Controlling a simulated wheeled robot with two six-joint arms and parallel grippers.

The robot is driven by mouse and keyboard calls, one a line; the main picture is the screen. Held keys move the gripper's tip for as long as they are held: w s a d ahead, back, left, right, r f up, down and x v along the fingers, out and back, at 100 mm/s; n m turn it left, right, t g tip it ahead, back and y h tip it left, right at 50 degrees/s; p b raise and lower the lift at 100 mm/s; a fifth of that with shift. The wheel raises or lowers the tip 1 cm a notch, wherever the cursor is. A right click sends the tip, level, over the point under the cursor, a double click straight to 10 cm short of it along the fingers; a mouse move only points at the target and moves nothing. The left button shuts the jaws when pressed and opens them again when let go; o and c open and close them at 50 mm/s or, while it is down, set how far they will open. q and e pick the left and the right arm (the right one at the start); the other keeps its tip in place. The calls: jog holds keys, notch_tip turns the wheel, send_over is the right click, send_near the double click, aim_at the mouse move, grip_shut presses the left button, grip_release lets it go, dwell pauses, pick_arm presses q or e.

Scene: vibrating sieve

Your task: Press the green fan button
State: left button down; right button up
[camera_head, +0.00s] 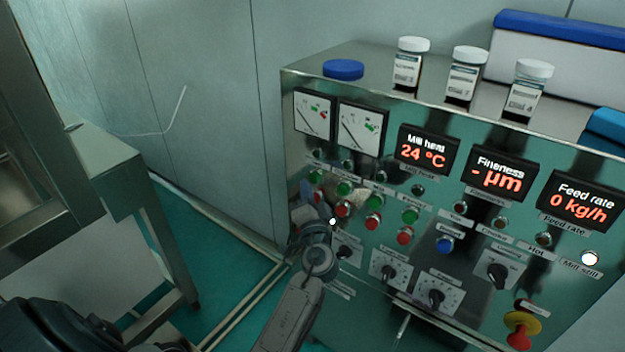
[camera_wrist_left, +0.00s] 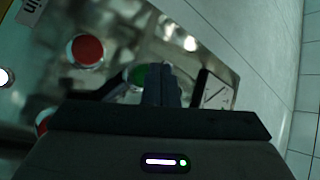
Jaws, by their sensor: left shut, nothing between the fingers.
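The control panel (camera_head: 455,225) has several green buttons in a row, with red buttons below them; I cannot read which label marks the fan. Green buttons show at the left end (camera_head: 315,177), then rightward (camera_head: 344,189), (camera_head: 380,200) and (camera_head: 410,216). My left gripper (camera_head: 312,208) is in front of the panel's left part, close to the leftmost buttons. In the left wrist view its shut, empty fingers (camera_wrist_left: 161,84) partly cover a green button (camera_wrist_left: 137,74). A red button (camera_wrist_left: 86,50) is to their left. Whether the fingertips touch the green button cannot be told.
Dials (camera_head: 391,270), a blue button (camera_head: 445,245) and a red-yellow emergency stop (camera_head: 521,328) sit lower on the panel. Gauges (camera_head: 360,128) and displays (camera_head: 428,150) are above. Bottles (camera_head: 464,75) stand on top. Green floor (camera_head: 215,240) is open to the left.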

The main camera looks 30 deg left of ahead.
jog(key=shift+a, duration=0.3)
dwell(0.4)
jog(key=shift+d, duration=0.2)
dwell(0.4)
jog(key=shift+f, duration=0.15)
pick_arm(q)
jog(key=shift+w+b, duration=0.4)
jog(key=shift+w, duration=0.05)
pick_arm(e)
jog(key=shift+f, duration=0.3)
pick_arm(q)
jog(key=shift+w+b, duration=0.4)
jog(key=shift+w, duration=0.05)
pick_arm(e)
jog(key=shift+a+f, duration=0.15)
jog(key=shift+f, duration=0.25)
pick_arm(q)
jog(key=shift+s, duration=0.9)
pick_arm(e)
jog(key=shift+d, duration=0.2)
